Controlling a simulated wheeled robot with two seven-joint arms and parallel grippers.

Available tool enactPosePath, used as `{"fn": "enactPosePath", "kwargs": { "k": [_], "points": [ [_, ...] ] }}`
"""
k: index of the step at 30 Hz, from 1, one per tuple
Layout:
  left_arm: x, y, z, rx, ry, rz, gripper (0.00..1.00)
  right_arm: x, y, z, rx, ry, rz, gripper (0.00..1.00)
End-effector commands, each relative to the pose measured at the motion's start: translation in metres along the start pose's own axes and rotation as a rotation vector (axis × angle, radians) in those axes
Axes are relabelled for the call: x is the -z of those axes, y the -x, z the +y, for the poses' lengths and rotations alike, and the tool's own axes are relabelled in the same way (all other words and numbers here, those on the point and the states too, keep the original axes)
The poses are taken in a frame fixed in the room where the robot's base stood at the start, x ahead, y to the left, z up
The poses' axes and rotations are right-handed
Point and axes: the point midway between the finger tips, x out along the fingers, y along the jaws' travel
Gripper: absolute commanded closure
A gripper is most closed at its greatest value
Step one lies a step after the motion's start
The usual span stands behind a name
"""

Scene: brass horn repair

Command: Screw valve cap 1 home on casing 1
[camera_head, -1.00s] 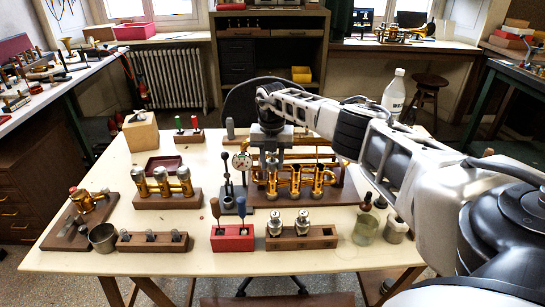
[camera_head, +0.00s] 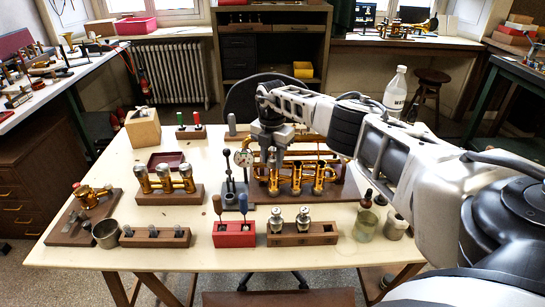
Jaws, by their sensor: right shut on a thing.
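The brass horn (camera_head: 322,165) lies on a dark wooden base at the right middle of the table, with upright valve casings along its front. My right gripper (camera_head: 272,154) points down over the leftmost of them, which I take to be casing 1 (camera_head: 273,183). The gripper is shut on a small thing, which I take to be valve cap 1. The cap is too small and too covered by the fingers to make out, and I cannot tell how it sits on the casing. My left gripper is not in view.
A dial gauge (camera_head: 243,158) stands just left of the gripper. In front are a red block with two screwdrivers (camera_head: 234,236) and a wooden block (camera_head: 322,233) with two valves. A glass jar (camera_head: 365,226) stands at the right.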

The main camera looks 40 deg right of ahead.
Motion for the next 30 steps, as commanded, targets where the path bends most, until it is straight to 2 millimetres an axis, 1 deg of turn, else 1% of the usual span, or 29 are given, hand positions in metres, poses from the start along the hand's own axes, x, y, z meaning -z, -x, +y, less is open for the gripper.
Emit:
{"fn": "enactPosePath", "kwargs": {
  "k": [3, 5, 9, 13, 23, 26, 30],
  "points": [
    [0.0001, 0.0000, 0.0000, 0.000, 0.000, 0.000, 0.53, -0.0008, 0.0012, 0.0009, -0.004, -0.015, -0.002, 0.95],
    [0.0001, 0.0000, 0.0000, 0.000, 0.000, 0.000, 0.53, -0.0008, 0.0012, 0.0014, -0.004, -0.069, -0.002, 0.95],
    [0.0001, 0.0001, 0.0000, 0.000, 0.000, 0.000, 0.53, -0.0015, 0.0009, 0.0028, -0.003, -0.288, -0.002, 0.95],
    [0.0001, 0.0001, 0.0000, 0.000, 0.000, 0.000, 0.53, -0.0016, 0.0007, 0.0039, -0.003, -0.425, -0.001, 0.95],
    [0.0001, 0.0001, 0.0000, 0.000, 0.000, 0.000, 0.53, -0.0017, 0.0007, 0.0042, -0.003, -0.461, -0.001, 0.95],
    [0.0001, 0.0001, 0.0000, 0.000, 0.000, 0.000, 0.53, -0.0023, 0.0009, 0.0050, -0.003, -0.567, -0.001, 0.95],
    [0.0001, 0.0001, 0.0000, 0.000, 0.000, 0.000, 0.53, -0.0034, 0.0009, 0.0066, -0.004, -0.786, 0.000, 0.95]
  ]
}}
